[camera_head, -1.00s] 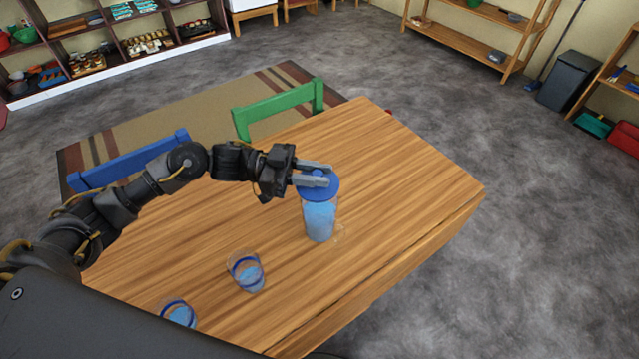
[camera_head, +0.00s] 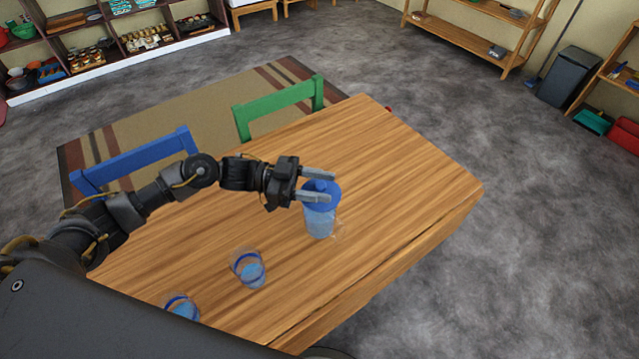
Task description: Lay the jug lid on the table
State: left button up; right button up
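The blue jug lid (camera_head: 332,190) is at the top of the clear jug (camera_head: 319,226), which stands upright on the wooden table (camera_head: 395,165) with blue liquid in it. I cannot tell whether the lid is fully seated. My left gripper (camera_head: 325,186) is over the lid. Its two fingers are spread, one on each side of the lid's small knob (camera_head: 321,185), with gaps showing. The near finger hides part of the lid. My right gripper is not in view.
Two clear cups with blue rims and blue contents stand toward the table's near left, one cup (camera_head: 247,268) nearer the jug and another (camera_head: 181,308) beyond it. A green chair (camera_head: 280,103) and a blue chair (camera_head: 135,160) stand at the far edges. The table's right part is bare.

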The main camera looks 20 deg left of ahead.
pick_arm(q)
jog(key=shift+a+b, duration=0.25)
jog(key=shift+b, duration=0.1)
jog(key=a+b, duration=0.3)
jog(key=a, duration=0.7)
jog(key=shift+s+a, duration=0.15)
jog(key=shift+s, duration=0.25)
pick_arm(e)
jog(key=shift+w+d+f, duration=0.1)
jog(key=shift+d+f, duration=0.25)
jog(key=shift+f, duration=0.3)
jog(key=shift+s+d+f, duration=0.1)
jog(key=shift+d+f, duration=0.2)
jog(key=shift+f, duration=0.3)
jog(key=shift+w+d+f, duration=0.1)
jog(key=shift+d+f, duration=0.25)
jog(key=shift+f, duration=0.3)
